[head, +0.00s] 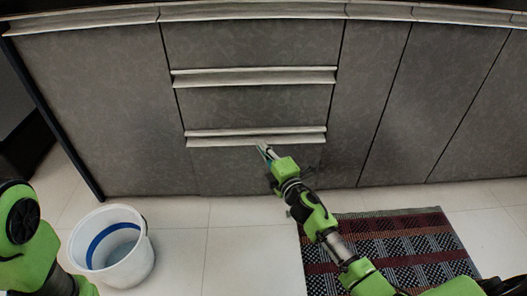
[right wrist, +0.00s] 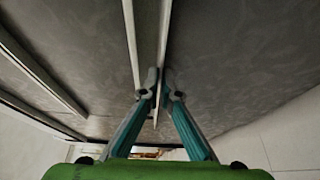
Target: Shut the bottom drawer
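The bottom drawer (head: 235,166) is the lowest of the grey fronts in the middle of the cabinet. Its pale bar handle (head: 230,137) runs along its top edge. In the head view the front looks nearly flush with its neighbours; I cannot tell if a small gap is left. My right gripper (head: 262,148) is at the right half of this handle. In the right wrist view its fingertips (right wrist: 159,80) are close together at the pale handle edge (right wrist: 162,40); whether they pinch it is unclear. My left gripper is out of view.
Another drawer handle (head: 250,77) is above. A white bucket (head: 125,262) with a blue band stands on the tiles at left. A dark patterned rug (head: 400,240) lies at right, under my right arm. The tiles (head: 235,255) between them are clear.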

